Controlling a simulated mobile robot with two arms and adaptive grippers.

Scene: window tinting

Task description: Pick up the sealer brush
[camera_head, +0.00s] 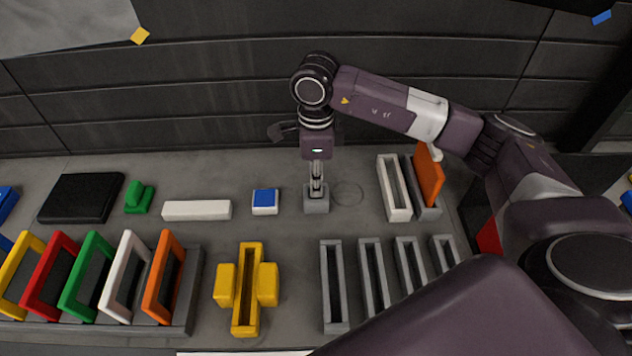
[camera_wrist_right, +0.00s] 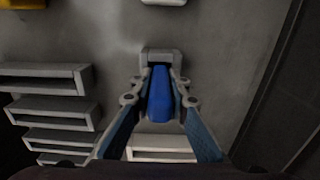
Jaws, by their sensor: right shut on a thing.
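My right gripper (camera_head: 317,186) points down at the middle of the table and is shut on a blue handle (camera_wrist_right: 160,95), which I take to be the sealer brush. In the right wrist view the blue handle lies between the two fingers (camera_wrist_right: 160,100). A small grey holder (camera_head: 316,204) stands at the fingertips; it also shows in the right wrist view (camera_wrist_right: 160,54). The brush's lower end is hidden, and I cannot tell whether it is still inside the holder. My left gripper is not in view.
A blue-topped white block (camera_head: 265,201), a white bar (camera_head: 197,210) and a green piece (camera_head: 139,197) lie left of the gripper. A yellow holder (camera_head: 246,290) stands in front. A white frame (camera_head: 394,188) and an orange piece (camera_head: 428,174) stand right. A dark panelled wall (camera_head: 200,100) rises behind.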

